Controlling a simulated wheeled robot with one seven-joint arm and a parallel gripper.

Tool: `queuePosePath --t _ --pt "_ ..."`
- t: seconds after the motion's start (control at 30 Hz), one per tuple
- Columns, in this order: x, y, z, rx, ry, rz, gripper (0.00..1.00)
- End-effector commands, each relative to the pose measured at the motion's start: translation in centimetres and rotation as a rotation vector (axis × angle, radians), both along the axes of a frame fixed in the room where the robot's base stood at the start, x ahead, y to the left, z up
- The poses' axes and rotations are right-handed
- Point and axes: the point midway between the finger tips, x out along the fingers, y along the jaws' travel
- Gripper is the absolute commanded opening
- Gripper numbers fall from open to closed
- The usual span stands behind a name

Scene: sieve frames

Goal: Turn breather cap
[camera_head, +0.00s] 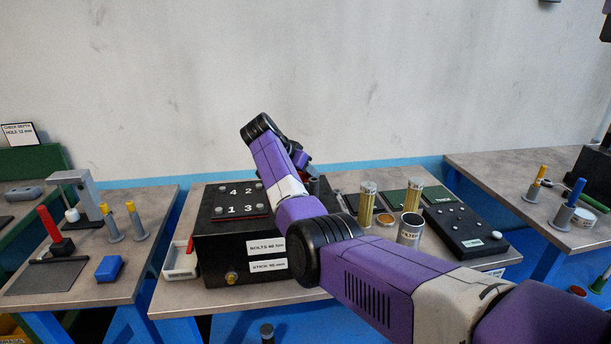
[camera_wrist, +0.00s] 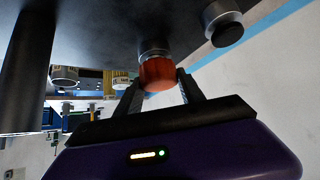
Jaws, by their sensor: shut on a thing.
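The breather cap (camera_wrist: 157,73) is orange-red and ribbed, and sits on a short metal neck on the dark housing in the wrist view. My gripper (camera_wrist: 161,80) has one finger on each side of the cap and is shut on it. In the head view the black box (camera_head: 222,250) stands on the middle table, with a numbered plate on top. My arm reaches over its right part there and hides the cap and the fingertips.
A second dark round fitting (camera_wrist: 226,27) is close to the right of the cap. Right of the box are yellow filters (camera_head: 367,203), a metal filter cup (camera_head: 410,230) and a black panel (camera_head: 466,229). A white tray (camera_head: 181,262) lies at its left.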

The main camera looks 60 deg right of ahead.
Motion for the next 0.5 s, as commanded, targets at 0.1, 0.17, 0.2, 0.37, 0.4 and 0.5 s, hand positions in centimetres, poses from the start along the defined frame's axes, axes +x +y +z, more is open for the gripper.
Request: queuePosePath --t 0.1,0.17,0.2,0.37,0.4,0.5 --pt "0.05 -0.01 0.08 0.0 -0.002 -0.002 0.05" --pt "0.05 -0.01 0.09 0.0 -0.002 -0.002 0.05" --pt "0.05 -0.01 0.09 0.0 -0.002 -0.002 0.05" --pt "0.04 -0.02 0.08 0.0 -0.001 -0.001 0.48" --pt "0.04 -0.02 0.08 0.0 -0.001 -0.001 0.55" --pt "0.03 -0.02 0.06 0.0 -0.001 -0.001 0.67"
